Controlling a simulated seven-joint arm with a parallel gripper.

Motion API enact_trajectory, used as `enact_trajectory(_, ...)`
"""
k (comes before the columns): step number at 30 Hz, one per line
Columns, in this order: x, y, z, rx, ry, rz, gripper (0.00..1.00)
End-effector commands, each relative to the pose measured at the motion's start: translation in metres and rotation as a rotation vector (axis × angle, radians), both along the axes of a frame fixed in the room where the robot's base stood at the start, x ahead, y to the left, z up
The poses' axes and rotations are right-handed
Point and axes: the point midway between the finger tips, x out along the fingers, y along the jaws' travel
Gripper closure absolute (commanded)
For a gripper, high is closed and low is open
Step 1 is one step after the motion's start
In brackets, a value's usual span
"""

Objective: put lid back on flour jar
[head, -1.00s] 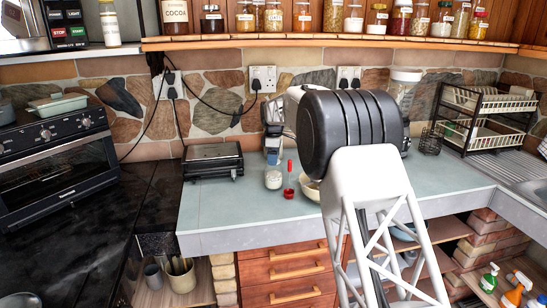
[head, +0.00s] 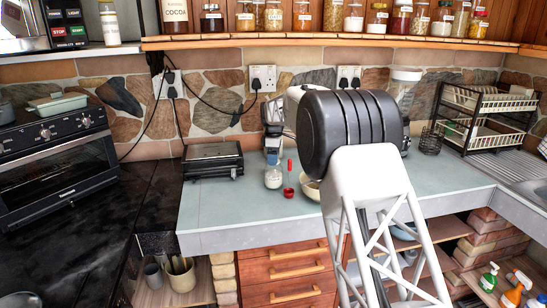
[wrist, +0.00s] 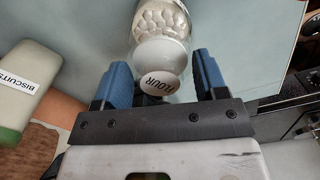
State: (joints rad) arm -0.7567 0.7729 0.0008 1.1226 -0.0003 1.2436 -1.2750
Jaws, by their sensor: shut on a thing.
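The flour jar (head: 273,178) is a small clear jar with white contents, standing on the grey-green worktop. In the wrist view its pebbly-looking body (wrist: 162,18) is at the top centre. The white lid (wrist: 160,50), with an oval FLOUR label (wrist: 159,83), lies between the blue fingers. My gripper (wrist: 162,70) is shut on this lid, one finger on each side. In the head view my gripper (head: 273,156) is directly above the jar, partly hidden by my arm. The lid lines up with the jar; whether it is seated on the rim I cannot tell.
A red-handled item (head: 289,180) stands close right of the jar, beside a pale bowl (head: 310,188). A black grill (head: 212,160) is to the left. A biscuits container (wrist: 22,90) shows in the wrist view. The front worktop (head: 235,215) is clear.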

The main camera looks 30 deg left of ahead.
Motion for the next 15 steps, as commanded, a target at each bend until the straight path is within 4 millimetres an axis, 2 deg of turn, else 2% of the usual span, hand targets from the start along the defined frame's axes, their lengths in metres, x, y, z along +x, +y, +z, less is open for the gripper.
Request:
enact_trajectory(5, 0.0, 0.0001, -0.0003, 0.0, 0.0, 0.0, 0.58)
enact_trajectory(6, 0.0, 0.0001, -0.0002, 0.0, 0.0, 0.0, 0.33)
enact_trajectory(12, 0.0, 0.0001, -0.0003, 0.0, 0.0, 0.0, 0.04)
enact_trajectory(15, 0.0, 0.0001, -0.0004, 0.0, 0.0, 0.0, 0.04)
